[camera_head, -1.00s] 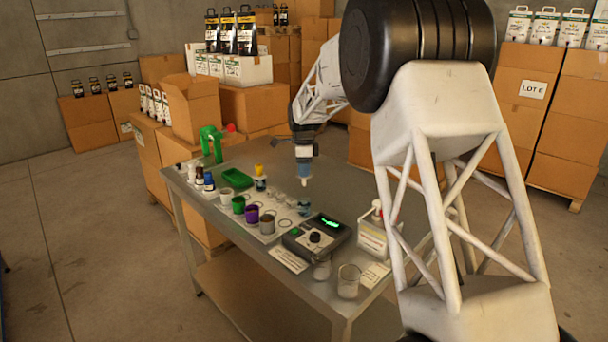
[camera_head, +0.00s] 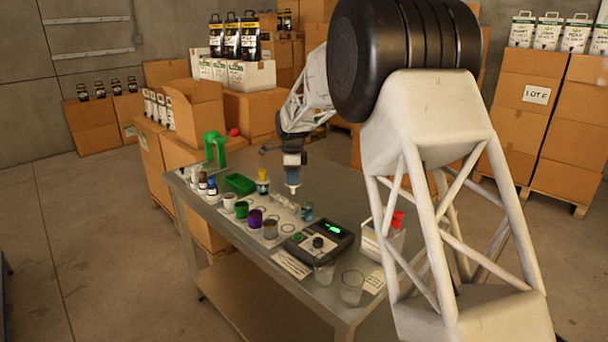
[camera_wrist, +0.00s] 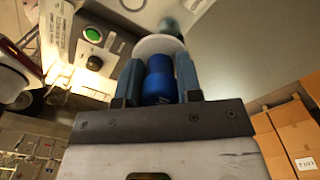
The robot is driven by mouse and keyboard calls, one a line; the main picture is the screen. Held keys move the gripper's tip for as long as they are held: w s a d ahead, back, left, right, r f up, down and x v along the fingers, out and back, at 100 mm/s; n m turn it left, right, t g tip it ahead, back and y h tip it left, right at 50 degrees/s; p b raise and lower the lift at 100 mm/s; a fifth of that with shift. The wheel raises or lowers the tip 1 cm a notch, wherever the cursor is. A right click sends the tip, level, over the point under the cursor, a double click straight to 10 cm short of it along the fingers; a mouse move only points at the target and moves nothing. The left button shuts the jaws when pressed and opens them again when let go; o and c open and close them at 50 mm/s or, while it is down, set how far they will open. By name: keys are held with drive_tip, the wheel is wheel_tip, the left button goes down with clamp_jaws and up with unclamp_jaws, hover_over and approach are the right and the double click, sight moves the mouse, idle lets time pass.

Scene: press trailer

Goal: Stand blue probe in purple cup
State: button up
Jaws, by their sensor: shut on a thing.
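My gripper (camera_head: 292,168) is shut on the blue probe (camera_head: 293,179) and holds it upright above the table, behind and to the right of the cups. In the wrist view the probe's blue top (camera_wrist: 158,82) sits between the two fingers, with a pale round part beyond it. The probe's tip points down and appears clear of the table. The purple cup (camera_head: 255,217) stands in the row of cups, between the green cup (camera_head: 241,209) and a grey-brown cup (camera_head: 270,229). It lies in front and to the left of the probe. The inside of the purple cup is hard to make out.
A yellow-topped probe (camera_head: 263,181) stands behind the cups, and a green tray (camera_head: 240,183) is left of it. A dark meter (camera_head: 318,241) with a lit display is to the right. Two clear beakers (camera_head: 351,288) stand near the front edge. Small bottles (camera_head: 203,184) stand at the left.

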drive_tip(key=s+a+f, duration=0.2)
drive_tip(key=s+a, duration=0.2)
drive_tip(key=a, duration=0.9)
drive_tip(key=shift+s, duration=0.15)
drive_tip(key=shift+f, duration=0.25)
drive_tip(key=shift+f, duration=2.75)
drive_tip(key=shift+f, duration=0.6)
drive_tip(key=o, duration=0.6)
drive_tip(key=shift+o, duration=0.2)
wheel_tip(320, 180, up, 11)
idle(0.9)
drive_tip(key=shift+r, duration=0.15)
idle(0.5)
